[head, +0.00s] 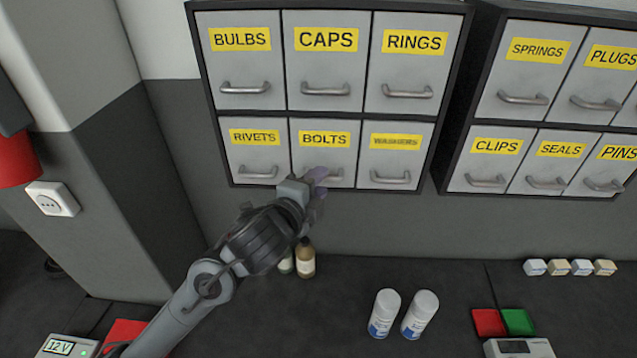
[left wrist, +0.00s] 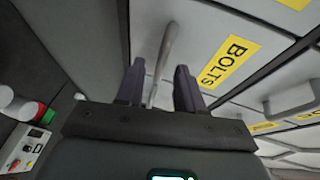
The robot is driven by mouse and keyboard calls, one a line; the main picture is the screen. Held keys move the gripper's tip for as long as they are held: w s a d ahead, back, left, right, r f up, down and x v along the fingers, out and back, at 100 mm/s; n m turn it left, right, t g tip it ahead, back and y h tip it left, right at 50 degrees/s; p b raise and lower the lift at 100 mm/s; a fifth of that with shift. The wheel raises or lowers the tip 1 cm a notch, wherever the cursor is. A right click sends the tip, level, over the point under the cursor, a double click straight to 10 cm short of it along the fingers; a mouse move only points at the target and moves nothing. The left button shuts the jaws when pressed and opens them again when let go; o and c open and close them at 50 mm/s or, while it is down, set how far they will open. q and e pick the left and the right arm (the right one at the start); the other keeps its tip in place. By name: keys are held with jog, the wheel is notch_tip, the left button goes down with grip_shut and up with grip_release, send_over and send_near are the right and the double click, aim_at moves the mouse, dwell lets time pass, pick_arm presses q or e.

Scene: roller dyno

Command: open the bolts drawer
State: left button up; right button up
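The bolts drawer (head: 325,144) is in the lower row of the left cabinet, between the rivets and washers drawers. It looks shut, its front flush with its neighbours. Its yellow BOLTS label also shows in the left wrist view (left wrist: 229,62). My left gripper (head: 319,182) is at the drawer's handle and hides part of it. In the left wrist view its two dark fingers (left wrist: 160,88) are apart, with the metal handle (left wrist: 168,48) running between them. I see a gap beside the handle, so the fingers do not look closed on it. My right gripper is not in view.
A second drawer cabinet (head: 545,128) hangs to the right. Below, on the dark bench (head: 350,335), stand two white cans (head: 384,313), (head: 420,313), small bottles (head: 305,258), and red and green trays (head: 503,321). A grey pillar (head: 85,150) is at the left.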

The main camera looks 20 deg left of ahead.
pick_arm(q)
jog(key=shift+w+f, duration=0.1)
jog(key=shift+w, duration=0.3)
grip_shut()
dwell(1.3)
